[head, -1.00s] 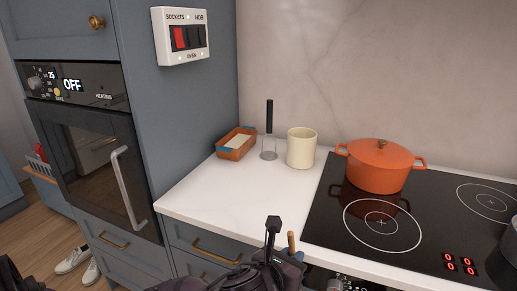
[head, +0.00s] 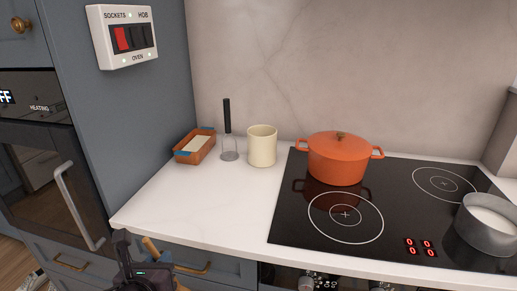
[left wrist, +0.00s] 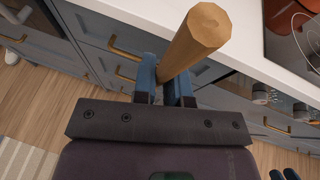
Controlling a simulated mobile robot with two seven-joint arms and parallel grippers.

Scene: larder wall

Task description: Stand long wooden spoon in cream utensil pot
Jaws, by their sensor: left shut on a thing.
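The cream utensil pot (head: 262,146) stands upright on the white worktop, left of the hob, its mouth open upward. My left gripper (head: 158,262) is low at the front edge of the worktop, below and left of the pot. It is shut on the long wooden spoon (head: 151,246), of which a short piece of handle shows above the fingers. In the left wrist view the spoon's blunt handle end (left wrist: 203,30) points up toward the camera between the blue fingers (left wrist: 165,85). The rest of the spoon is hidden. Two small blue tips at the lower right may be my right gripper.
A glass-like container with a black-handled tool (head: 228,140) and a terracotta dish (head: 195,146) stand left of the pot. An orange casserole (head: 338,160) and a grey saucepan (head: 487,224) are on the black hob (head: 300,235). The worktop (head: 205,205) before the pot is clear.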

